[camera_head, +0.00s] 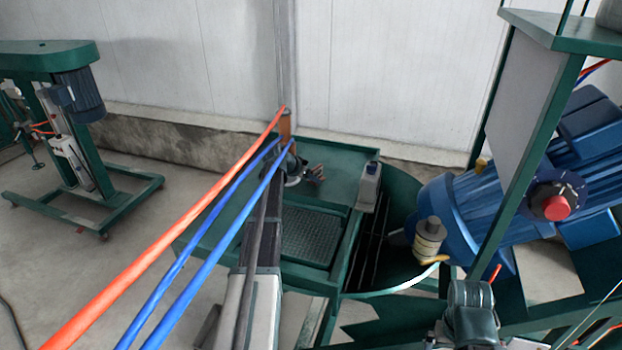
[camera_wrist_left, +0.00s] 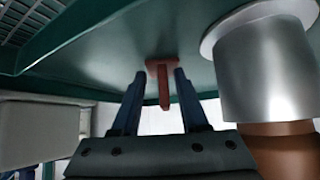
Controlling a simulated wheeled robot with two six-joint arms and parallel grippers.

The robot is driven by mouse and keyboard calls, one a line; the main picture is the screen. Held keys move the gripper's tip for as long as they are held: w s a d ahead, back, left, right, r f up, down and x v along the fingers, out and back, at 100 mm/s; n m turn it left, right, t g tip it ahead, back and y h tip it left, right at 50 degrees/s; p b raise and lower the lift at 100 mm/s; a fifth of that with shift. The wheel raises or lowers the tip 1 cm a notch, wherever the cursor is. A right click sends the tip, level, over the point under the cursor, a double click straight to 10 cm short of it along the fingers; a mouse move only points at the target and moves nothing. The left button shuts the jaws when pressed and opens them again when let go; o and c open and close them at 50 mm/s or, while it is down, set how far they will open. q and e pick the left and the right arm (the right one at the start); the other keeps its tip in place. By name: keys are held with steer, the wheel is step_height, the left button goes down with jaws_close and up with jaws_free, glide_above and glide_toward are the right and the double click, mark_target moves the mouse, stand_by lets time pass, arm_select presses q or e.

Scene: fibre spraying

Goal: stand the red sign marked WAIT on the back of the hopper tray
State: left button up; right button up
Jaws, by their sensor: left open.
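A small reddish-brown piece (camera_wrist_left: 163,82), which looks like the sign seen edge-on with a flat foot, stands against the green tray surface in the left wrist view, where the scene appears upside down. No lettering shows. My left gripper (camera_wrist_left: 160,73) is open, with one dark finger on each side of the piece and gaps on both sides. In the head view my left gripper (camera_head: 316,172) is small, over the back part of the green hopper tray (camera_head: 335,155). There the sign is too small to make out surely.
A silver and brown cylinder (camera_wrist_left: 262,65) stands close beside my left gripper. A grey bottle-like container (camera_head: 369,187) stands on the tray's right side, near the open round hopper (camera_head: 400,205). Orange and blue cables (camera_head: 190,215) cross the head view. A blue motor (camera_head: 465,215) is at right.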

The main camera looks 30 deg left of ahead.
arm_select(q)
steer(key=p+v, duration=0.8)
steer(key=v, duration=0.4)
